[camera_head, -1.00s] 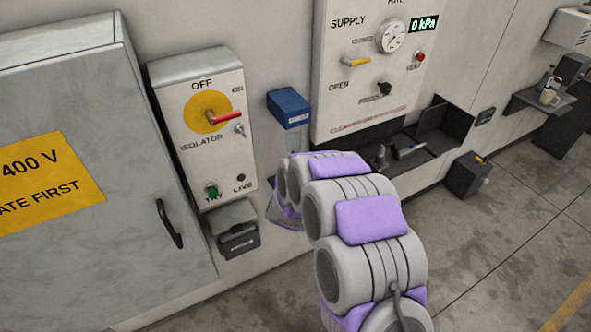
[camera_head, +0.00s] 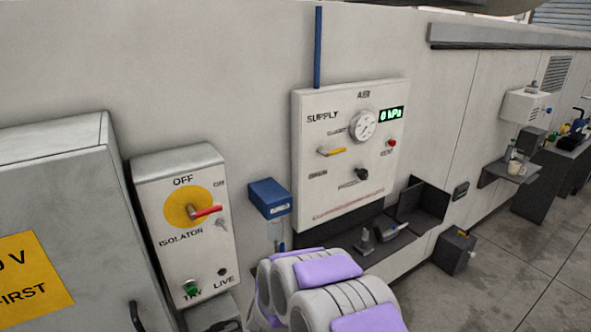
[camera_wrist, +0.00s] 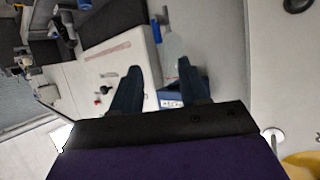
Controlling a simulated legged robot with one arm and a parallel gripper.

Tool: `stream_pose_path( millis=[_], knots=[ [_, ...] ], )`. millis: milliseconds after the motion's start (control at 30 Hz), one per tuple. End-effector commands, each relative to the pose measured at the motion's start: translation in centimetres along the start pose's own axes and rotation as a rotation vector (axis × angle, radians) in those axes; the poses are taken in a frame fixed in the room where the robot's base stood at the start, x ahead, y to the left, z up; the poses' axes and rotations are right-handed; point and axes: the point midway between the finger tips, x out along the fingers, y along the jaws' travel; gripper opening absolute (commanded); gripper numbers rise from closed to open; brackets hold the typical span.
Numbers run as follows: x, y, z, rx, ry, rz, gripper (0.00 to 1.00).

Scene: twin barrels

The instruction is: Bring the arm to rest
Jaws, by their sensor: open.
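My arm's grey and lilac links show at the bottom centre of the head view, folded in front of the wall. My gripper (camera_wrist: 160,90) shows in the wrist view with two dark fingers apart and nothing between them. It is hidden in the head view. The air supply panel (camera_head: 348,190) reads 0 kPa, with its yellow handle (camera_head: 331,152) and gauge (camera_head: 363,125). The isolator box (camera_head: 186,250) has its red handle (camera_head: 207,211) on a yellow disc. In the wrist view, the air panel (camera_wrist: 125,55) lies beyond the fingers.
A grey cabinet (camera_head: 62,195) stands at the left. A blue box (camera_head: 269,197) hangs between isolator and panel. Dark open trays (camera_head: 424,204) sit under the panel, with a dark block (camera_head: 454,252) to their right. The floor at right (camera_head: 500,285) is clear.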

Motion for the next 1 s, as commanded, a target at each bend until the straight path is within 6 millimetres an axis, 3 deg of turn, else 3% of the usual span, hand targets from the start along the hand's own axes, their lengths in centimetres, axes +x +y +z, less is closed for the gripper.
stream_pose_path(
  millis=[167,467,667,1000],
  knots=[
    [-1.9,0.2,-0.1,0.038,-0.113,-0.081,0.44],
    [-9.5,2.3,1.4,0.05,-0.404,-0.225,0.44],
    [-16.2,5.5,4.0,0.023,-0.609,-0.256,0.44],
    [-29.9,13.6,10.1,-0.022,-0.966,-0.17,0.44]
  ],
)
